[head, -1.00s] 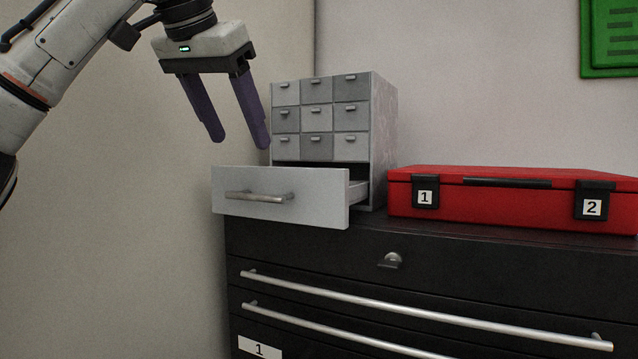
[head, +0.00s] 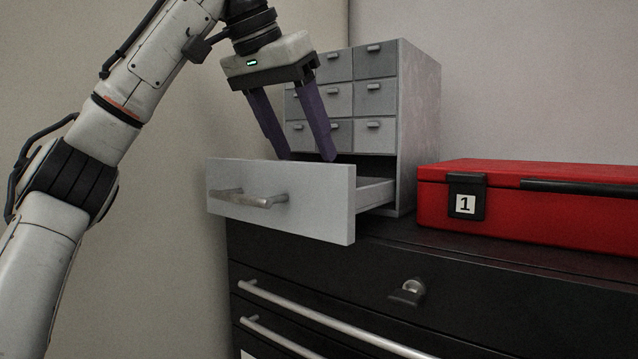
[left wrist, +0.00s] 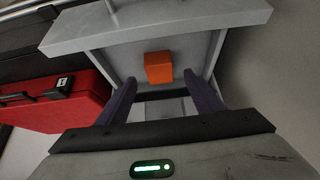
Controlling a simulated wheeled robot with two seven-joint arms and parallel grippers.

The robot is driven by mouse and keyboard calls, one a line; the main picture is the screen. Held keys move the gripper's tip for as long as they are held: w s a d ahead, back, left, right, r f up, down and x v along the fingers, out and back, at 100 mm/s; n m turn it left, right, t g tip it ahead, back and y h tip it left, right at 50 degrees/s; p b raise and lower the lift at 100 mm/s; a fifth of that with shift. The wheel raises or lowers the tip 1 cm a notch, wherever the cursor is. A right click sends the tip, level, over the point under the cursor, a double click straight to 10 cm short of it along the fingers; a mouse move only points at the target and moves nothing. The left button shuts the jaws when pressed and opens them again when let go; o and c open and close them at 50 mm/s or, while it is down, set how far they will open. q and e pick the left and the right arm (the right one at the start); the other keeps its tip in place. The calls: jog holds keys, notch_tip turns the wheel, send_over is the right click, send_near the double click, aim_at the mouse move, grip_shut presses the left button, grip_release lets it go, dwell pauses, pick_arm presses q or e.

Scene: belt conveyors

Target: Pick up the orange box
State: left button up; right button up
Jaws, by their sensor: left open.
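The orange box (left wrist: 159,67) lies inside the open bottom drawer (left wrist: 118,50), as the left wrist view shows. In the head view the drawer's front panel (head: 280,195) hides the box. My left gripper (head: 309,158) is open, with its purple fingers pointing down over the open drawer, just behind the front panel. In the left wrist view my two fingers (left wrist: 160,95) stand apart, one toward each side of the box, with the box a little beyond their tips and untouched. My right gripper is not in view.
The drawer belongs to a grey cabinet of small drawers (head: 419,110) on a black tool chest (head: 340,262). A red case (head: 540,215) labelled 1 stands to the right. A wall is close on the left and behind.

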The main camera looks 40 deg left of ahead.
pick_arm(q)
jog(key=shift+x, duration=2.9)
jog(key=c, duration=1.2)
jog(key=shift+r, duration=0.1)
